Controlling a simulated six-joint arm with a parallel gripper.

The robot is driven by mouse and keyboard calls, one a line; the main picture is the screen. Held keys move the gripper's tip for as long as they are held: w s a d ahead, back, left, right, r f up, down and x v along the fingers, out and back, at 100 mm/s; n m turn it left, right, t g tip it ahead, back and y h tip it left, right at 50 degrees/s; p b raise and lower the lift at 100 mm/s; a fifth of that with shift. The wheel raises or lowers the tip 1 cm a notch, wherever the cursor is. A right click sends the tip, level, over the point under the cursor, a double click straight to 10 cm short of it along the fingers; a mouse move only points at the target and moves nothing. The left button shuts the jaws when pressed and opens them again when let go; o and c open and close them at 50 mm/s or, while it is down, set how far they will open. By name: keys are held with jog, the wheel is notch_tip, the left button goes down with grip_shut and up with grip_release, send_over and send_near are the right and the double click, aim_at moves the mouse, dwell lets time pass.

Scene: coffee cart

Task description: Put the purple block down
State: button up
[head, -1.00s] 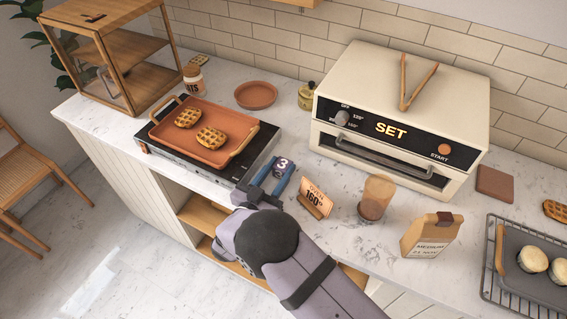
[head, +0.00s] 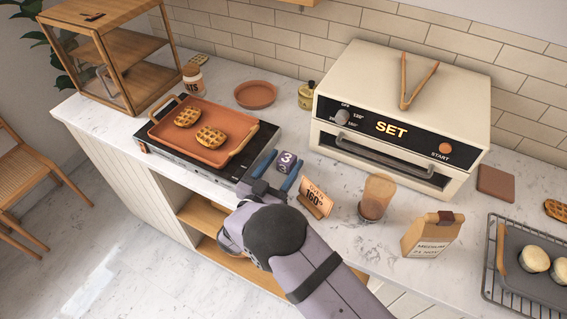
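The purple block (head: 286,160), marked with a white 3, is on the pale counter, right of the griddle and in front of the oven. My gripper (head: 283,166) reaches in from below. Its two blue fingers are spread either side of the block, near the block's base. A gap shows between the left finger and the block. The right finger passes close to the block's lower right, and I cannot tell whether it touches. The block looks upright, but its underside is hidden.
A griddle (head: 262,143) with an orange tray (head: 218,153) of waffles is at left. An oven sign (head: 315,198) stands close right of my gripper, then a glass jar (head: 376,197) and a paper bag (head: 432,235). The oven (head: 400,120) stands behind.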

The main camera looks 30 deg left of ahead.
jog(key=shift+r, duration=0.1)
jog(key=shift+s, duration=0.35)
jog(key=s+b, duration=0.1)
jog(key=s, duration=0.2)
jog(key=s+b, duration=0.2)
jog(key=s, duration=0.1)
jog(key=shift+d+r, duration=0.1)
jog(key=shift+r, duration=0.1)
jog(key=shift+o, duration=0.5)
jog(key=shift+s, duration=0.3)
jog(key=shift+r, duration=0.1)
